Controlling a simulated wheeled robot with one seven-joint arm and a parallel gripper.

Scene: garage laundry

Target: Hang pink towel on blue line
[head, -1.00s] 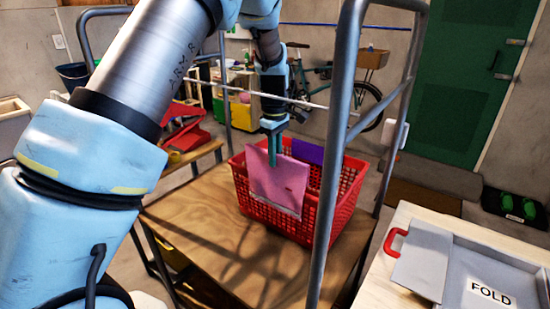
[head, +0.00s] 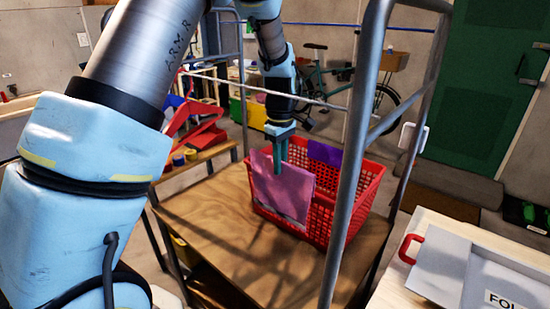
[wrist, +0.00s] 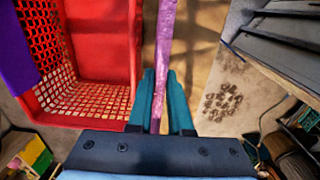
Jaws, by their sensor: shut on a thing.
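The pink towel (head: 283,190) hangs down from my gripper (head: 281,150), which is shut on its upper part. In the wrist view the towel (wrist: 165,50) shows edge-on as a narrow pink strip between the teal fingers (wrist: 161,105). In the head view it hangs in front of the near left side of the red basket (head: 340,215); in the wrist view it is beside the basket wall. A blue line (head: 335,25) runs across the back, well above and behind the gripper. A pale line (head: 225,77) runs lower and nearer, behind the gripper.
The basket stands on a wooden top (head: 225,215) within a grey tube frame (head: 362,110); a purple cloth (head: 325,153) hangs over its rim. A grey folding board (head: 450,265) lies on a table at right. A bicycle (head: 350,85) stands behind. The wooden top's left part is clear.

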